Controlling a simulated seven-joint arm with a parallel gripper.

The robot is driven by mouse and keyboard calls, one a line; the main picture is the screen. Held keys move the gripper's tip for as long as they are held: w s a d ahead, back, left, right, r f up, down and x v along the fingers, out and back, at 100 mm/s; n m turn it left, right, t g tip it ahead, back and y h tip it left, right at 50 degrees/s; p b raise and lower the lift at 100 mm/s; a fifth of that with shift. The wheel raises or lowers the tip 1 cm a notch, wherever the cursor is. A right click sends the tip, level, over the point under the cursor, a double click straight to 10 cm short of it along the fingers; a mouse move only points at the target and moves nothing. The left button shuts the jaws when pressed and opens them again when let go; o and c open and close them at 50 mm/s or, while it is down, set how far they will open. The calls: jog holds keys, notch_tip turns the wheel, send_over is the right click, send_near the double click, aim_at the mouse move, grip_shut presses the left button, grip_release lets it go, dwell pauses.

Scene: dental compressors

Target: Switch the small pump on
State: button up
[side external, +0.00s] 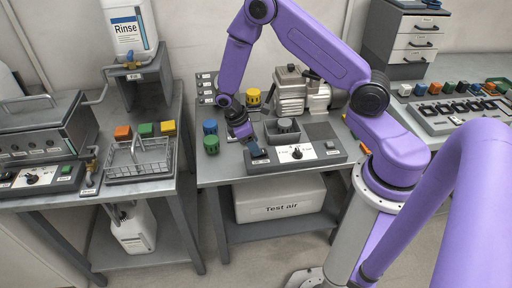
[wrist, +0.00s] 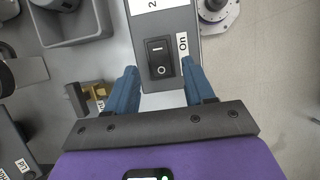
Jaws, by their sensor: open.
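A black rocker switch (wrist: 161,58) sits on the end of a grey control box (wrist: 165,20), with a line mark at its upper part and a circle at its lower part. A label reading "On" (wrist: 183,46) is beside it. Which side is pressed in, I cannot tell. My gripper (wrist: 160,72) is open, its blue fingers on either side of the switch end of the box. In the side external view my gripper (side external: 257,156) is low at the left end of the control box (side external: 320,156), hiding the switch. A metal pump (side external: 290,92) stands behind the box.
Green (side external: 211,145) and blue (side external: 210,127) knobs stand left of my gripper, a yellow one (side external: 253,97) behind. A grey open bin (side external: 272,135) adjoins the box. A brass fitting (wrist: 92,90) is left of my fingers. Floor (wrist: 270,70) lies beyond the bench's edge.

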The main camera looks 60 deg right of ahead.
jog(key=shift+x, duration=1.3)
grip_shut()
jog(key=shift+s+d+r+t+y, duration=0.1)
jog(key=shift+s+d+t+y, duration=0.05)
jog(key=shift+t+y, duration=0.5)
jog(key=shift+s+d+t+y, duration=0.15)
jog(key=shift+s+t+y, duration=0.05)
jog(key=shift+t+y, duration=0.45)
grip_release()
